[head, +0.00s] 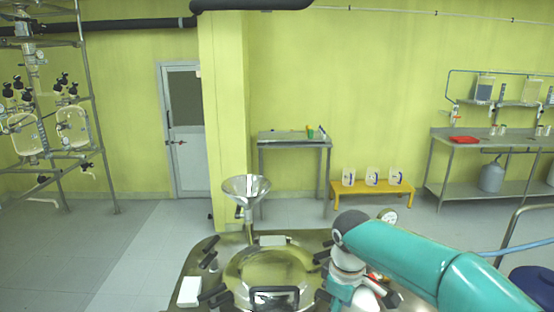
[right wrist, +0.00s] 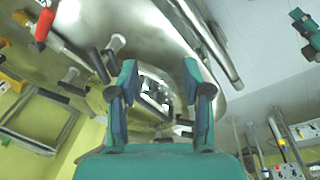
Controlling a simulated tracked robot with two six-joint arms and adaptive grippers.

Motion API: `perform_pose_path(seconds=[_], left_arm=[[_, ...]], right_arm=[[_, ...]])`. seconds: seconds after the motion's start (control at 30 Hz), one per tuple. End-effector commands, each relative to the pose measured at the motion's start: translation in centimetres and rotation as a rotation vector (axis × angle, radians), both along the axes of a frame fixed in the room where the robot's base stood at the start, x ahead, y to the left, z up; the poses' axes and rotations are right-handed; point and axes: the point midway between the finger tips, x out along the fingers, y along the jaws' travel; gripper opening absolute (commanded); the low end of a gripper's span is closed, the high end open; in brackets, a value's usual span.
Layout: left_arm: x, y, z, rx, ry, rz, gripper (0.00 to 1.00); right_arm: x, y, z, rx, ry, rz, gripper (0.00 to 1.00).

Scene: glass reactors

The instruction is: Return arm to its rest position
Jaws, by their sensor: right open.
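My right arm, teal with a grey and white wrist, comes in from the lower right in the head view and bends down over the right side of the reactor lid (head: 240,265). My right gripper (right wrist: 163,92) shows in the right wrist view with its two teal and dark fingers apart and nothing held between them. Behind the fingers is the shiny metal lid with its fittings; I cannot tell whether the fingers touch any of them. My left gripper is not recognisable in either view.
A metal funnel (head: 246,188) rises from the lid's back, and a pressure gauge (head: 388,216) stands close behind my right arm. A white box (head: 189,291) is at the lid's left. A steel rail (head: 512,225) stands at the right. The floor at left is clear.

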Motion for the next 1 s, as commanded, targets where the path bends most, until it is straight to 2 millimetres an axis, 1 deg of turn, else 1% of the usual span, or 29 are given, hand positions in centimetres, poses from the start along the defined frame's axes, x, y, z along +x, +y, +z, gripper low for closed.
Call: perform_pose_path(seconds=[0.03,0.17,0.27,0.3,0.33,0.37,0.4,0.47,0.5,0.57,0.6,0.7,0.8,0.9,1.0], left_arm=[[0.0,0.0,-0.5,0.000,0.001,0.000,0.48],[-0.1,0.0,-1.3,0.000,0.001,0.000,0.48],[-0.1,0.0,-2.2,0.000,0.001,0.000,0.48],[-0.1,0.0,-2.6,0.000,0.001,0.000,0.48],[-0.1,0.0,-3.0,0.000,0.001,0.000,0.48],[-0.1,0.0,-3.4,0.000,0.001,0.000,0.48],[-0.1,0.0,-3.9,0.000,0.001,0.000,0.48],[-0.1,0.0,-4.7,0.000,0.001,0.000,0.48],[-0.1,0.0,-5.2,0.000,0.001,0.000,0.48],[-0.1,0.0,-6.0,0.000,0.001,0.000,0.48],[-0.1,0.0,-6.5,0.000,0.001,0.000,0.48],[-0.1,0.0,-7.6,0.000,0.001,0.000,0.48],[-0.1,0.0,-8.3,0.000,0.001,0.000,0.48],[-0.1,0.0,-8.6,0.000,0.001,0.000,0.48],[-0.1,0.0,-8.7,0.000,0.001,0.000,0.48]], right_arm=[[-0.2,0.1,-2.1,0.016,0.013,-0.011,0.49],[-0.7,0.7,-7.6,0.071,0.036,-0.054,0.49],[-1.9,1.3,-13.0,0.129,0.064,-0.111,0.49],[-2.7,1.4,-15.7,0.158,0.080,-0.144,0.49],[-3.5,1.7,-17.9,0.183,0.092,-0.174,0.49],[-4.3,1.8,-20.0,0.208,0.105,-0.209,0.49],[-5.6,2.0,-22.9,0.242,0.123,-0.261,0.49],[-7.9,2.3,-27.0,0.292,0.148,-0.349,0.49],[-9.7,2.4,-29.6,0.323,0.165,-0.415,0.49],[-12.5,2.5,-33.1,0.364,0.189,-0.524,0.49],[-14.5,2.5,-35.2,0.387,0.203,-0.599,0.49],[-19.2,2.2,-39.0,0.422,0.228,-0.782,0.49],[-22.8,1.8,-41.0,0.433,0.239,-0.924,0.49],[-24.9,1.4,-41.8,0.435,0.239,-1.012,0.49],[-25.9,1.4,-42.0,0.433,0.237,-1.050,0.49]])
